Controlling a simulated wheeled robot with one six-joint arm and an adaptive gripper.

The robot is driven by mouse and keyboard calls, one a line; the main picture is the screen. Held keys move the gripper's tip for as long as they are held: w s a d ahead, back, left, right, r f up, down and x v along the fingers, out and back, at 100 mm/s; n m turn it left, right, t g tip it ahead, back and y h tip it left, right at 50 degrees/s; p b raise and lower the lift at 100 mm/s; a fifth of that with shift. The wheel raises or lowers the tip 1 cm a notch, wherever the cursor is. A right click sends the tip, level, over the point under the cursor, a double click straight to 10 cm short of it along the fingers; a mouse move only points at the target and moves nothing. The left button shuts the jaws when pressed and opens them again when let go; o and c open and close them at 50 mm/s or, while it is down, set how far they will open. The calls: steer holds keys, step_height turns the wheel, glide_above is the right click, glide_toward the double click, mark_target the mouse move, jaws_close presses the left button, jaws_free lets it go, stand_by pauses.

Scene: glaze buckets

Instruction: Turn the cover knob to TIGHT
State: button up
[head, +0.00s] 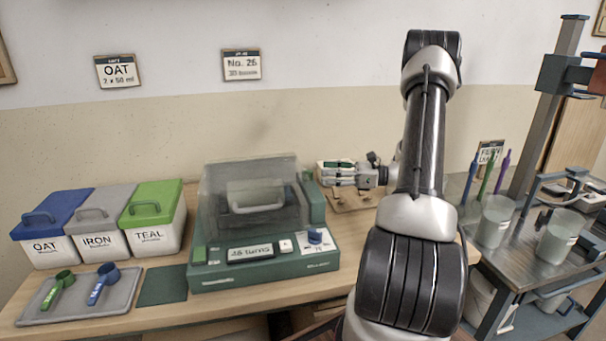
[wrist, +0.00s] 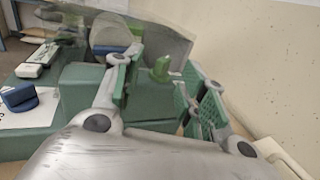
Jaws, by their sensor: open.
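The green machine (head: 220,278) stands on the wooden bench with a clear cover (head: 225,190) over its drum. In the wrist view, a small green knob (wrist: 160,68) rises from the green housing (wrist: 90,93) beside the cover; I take it for the cover knob. No TIGHT mark is readable. My gripper (head: 322,173) is at the machine's right rear side. In the wrist view my gripper (wrist: 162,75) is open, with its green-padded fingers on either side of the knob and visible space between. Whether the knob is level with the fingertips I cannot tell.
A blue knob (head: 315,236) sits on the machine's front panel, beside a display (head: 250,252). Blue, grey and green lidded bins (head: 150,238) and a tray (head: 115,302) with two scoops stand left. A metal cart (head: 530,255) with beakers stands right.

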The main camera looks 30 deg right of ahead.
mark_target(307, 170)
steer(key=shift+t, duration=0.3)
steer(key=shift+w+x, duration=0.2)
steer(key=shift+x, duration=3.45)
steer(key=shift+d+f, duration=0.1)
steer(key=shift+d, duration=0.05)
steer(key=shift+c, duration=0.4)
steer(key=c, duration=0.8)
steer(key=shift+m+t+h, duration=0.8)
steer(key=shift+m, duration=0.1)
steer(key=o, duration=0.9)
